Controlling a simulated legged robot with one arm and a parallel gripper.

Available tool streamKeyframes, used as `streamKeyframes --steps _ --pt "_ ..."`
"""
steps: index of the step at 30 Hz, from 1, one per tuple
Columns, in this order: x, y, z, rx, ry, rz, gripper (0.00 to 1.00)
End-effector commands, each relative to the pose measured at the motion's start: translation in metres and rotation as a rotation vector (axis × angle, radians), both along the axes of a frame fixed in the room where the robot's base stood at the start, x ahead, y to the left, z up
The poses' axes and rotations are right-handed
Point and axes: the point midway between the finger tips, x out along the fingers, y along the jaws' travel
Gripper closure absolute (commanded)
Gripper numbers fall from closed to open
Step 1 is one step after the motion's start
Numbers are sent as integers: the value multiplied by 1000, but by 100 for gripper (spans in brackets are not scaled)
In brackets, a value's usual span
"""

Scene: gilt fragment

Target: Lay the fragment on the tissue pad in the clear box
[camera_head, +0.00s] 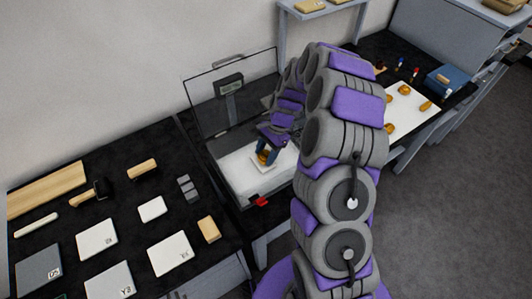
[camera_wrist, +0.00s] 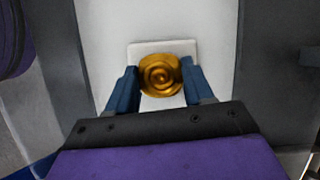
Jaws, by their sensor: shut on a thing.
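The gold fragment (camera_wrist: 160,76) has a ringed, spiral relief and sits between the blue fingers of my gripper (camera_wrist: 157,88) in the wrist view. My gripper (camera_head: 266,155) is shut on it, inside the clear box. The white tissue pad (camera_wrist: 138,49) shows behind and below the fragment in the wrist view. In the head view the fragment (camera_head: 266,157) is over the pad (camera_head: 258,168); I cannot tell whether it touches it. The clear box (camera_head: 242,197) has a white floor and its lid (camera_head: 205,115) stands raised at the back. My arm hides the box's right side.
The black bench at left holds several white cards (camera_head: 97,238), wooden blocks (camera_head: 209,229) and a brush-like tool (camera_head: 97,190). A white sheet (camera_head: 407,113) with other gold pieces (camera_head: 426,106) and a blue box (camera_head: 446,79) lie at right. A red latch (camera_head: 262,201) is on the box's front.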

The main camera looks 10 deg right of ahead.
Motion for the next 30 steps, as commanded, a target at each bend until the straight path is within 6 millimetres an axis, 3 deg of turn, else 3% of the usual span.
streamKeyframes --steps 7,8,15,24,30 --pt "0 1 -1 -1 1 2 82" --pt "0 0 -1 0 0 1 46" --pt "0 -3 -1 2 0 1 23" --pt "0 0 1 -1 -1 1 23" --pt "5 -10 26 -3 -4 -1 23"
